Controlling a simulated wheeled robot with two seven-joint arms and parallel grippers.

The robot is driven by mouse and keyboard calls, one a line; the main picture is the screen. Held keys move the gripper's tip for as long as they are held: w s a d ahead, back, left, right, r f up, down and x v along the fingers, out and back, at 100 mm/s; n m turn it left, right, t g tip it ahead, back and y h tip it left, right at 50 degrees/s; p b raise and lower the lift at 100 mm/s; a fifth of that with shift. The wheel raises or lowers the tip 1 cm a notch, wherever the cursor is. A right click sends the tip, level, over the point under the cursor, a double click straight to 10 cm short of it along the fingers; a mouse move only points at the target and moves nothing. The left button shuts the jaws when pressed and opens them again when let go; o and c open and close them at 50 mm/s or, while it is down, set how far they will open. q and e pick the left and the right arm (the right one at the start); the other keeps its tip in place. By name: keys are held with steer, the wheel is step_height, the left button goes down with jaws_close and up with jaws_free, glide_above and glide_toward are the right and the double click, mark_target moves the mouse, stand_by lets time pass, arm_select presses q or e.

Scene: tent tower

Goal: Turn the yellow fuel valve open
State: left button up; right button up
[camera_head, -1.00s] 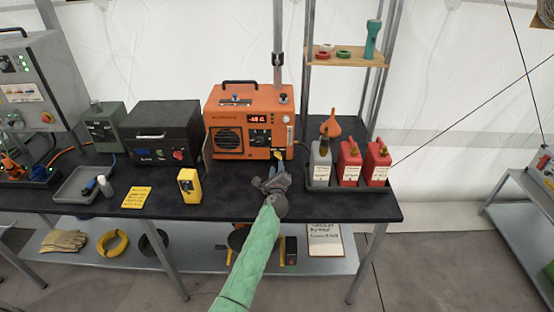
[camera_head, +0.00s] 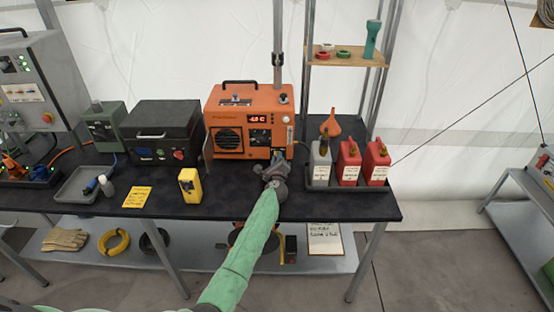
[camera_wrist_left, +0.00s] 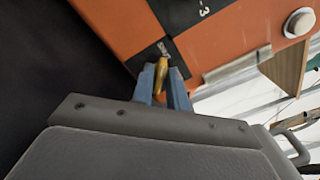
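The yellow fuel valve (camera_wrist_left: 161,76) is a small yellow lever low on the front of the orange heater (camera_head: 228,108). In the left wrist view it lies between the two blue fingers of my left gripper (camera_wrist_left: 162,83), one on each side and close against it. In the head view my left gripper (camera_head: 276,160) reaches the lower right of the heater's front, and it largely hides the valve there. My right gripper is not in view.
A tray (camera_head: 345,186) with a grey can (camera_head: 320,163) and two red cans (camera_head: 349,165) stands just right of my left gripper. A yellow box-shaped device (camera_head: 190,185) stands to the left on the black tabletop (camera_head: 232,198). The tabletop between is clear.

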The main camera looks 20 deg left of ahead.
arm_select(q)
jaws_close()
